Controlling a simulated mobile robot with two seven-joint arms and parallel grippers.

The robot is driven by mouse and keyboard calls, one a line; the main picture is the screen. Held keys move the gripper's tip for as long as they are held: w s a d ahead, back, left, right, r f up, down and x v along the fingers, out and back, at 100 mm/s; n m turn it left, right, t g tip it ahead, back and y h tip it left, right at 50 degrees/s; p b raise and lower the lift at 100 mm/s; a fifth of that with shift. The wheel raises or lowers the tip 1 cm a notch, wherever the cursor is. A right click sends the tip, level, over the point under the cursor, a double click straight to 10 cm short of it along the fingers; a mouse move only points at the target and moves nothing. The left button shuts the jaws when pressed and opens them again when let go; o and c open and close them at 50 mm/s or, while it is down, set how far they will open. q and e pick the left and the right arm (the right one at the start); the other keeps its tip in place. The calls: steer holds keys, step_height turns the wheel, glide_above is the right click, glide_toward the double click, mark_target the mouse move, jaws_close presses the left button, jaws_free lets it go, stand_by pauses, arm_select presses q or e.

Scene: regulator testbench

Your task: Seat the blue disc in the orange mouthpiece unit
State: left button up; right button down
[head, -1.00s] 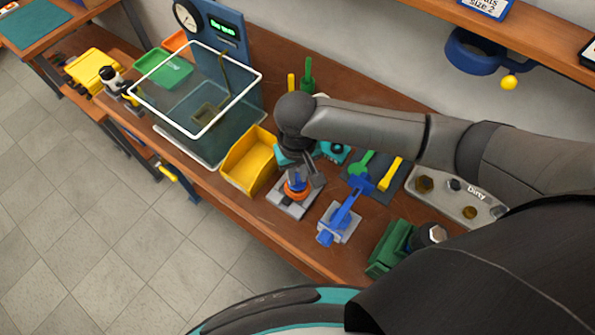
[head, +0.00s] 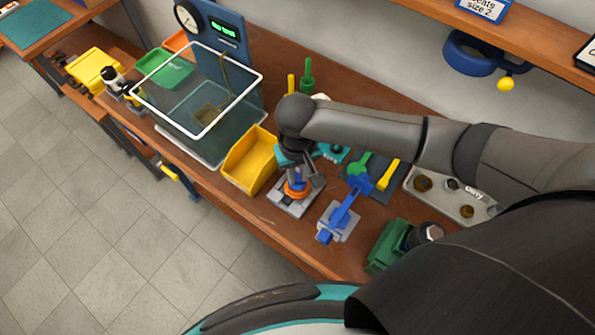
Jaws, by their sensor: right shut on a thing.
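The orange mouthpiece unit (head: 297,190) sits on a grey stand (head: 284,203) near the front edge of the bench. My right gripper (head: 299,177) points down directly over it and is shut on a small blue piece, which I take as the blue disc (head: 298,174). The blue piece is at the top of the orange unit, between the fingers. The fingers partly hide it, so I cannot tell whether it is seated or just above. My left gripper is not in view.
A yellow bin (head: 249,163) stands close on the left, with a clear tank (head: 190,125) beyond it. A blue lever clamp (head: 343,212) on a grey base stands close on the right. A green holder (head: 388,250) and a "Dirty" tray (head: 443,198) lie farther right.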

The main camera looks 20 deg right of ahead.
steer(key=shift+f+p, duration=0.3)
steer(key=shift+f, duration=0.55)
stand_by(0.8)
steer(key=shift+c, duration=1.4)
jaws_free()
steer(key=shift+r, duration=0.15)
step_height(320, 180, up, 5)
steer(key=p, duration=0.6)
steer(key=shift+r+p, duration=0.2)
steer(key=shift+p, duration=0.2)
steer(key=shift+r, duration=1.2)
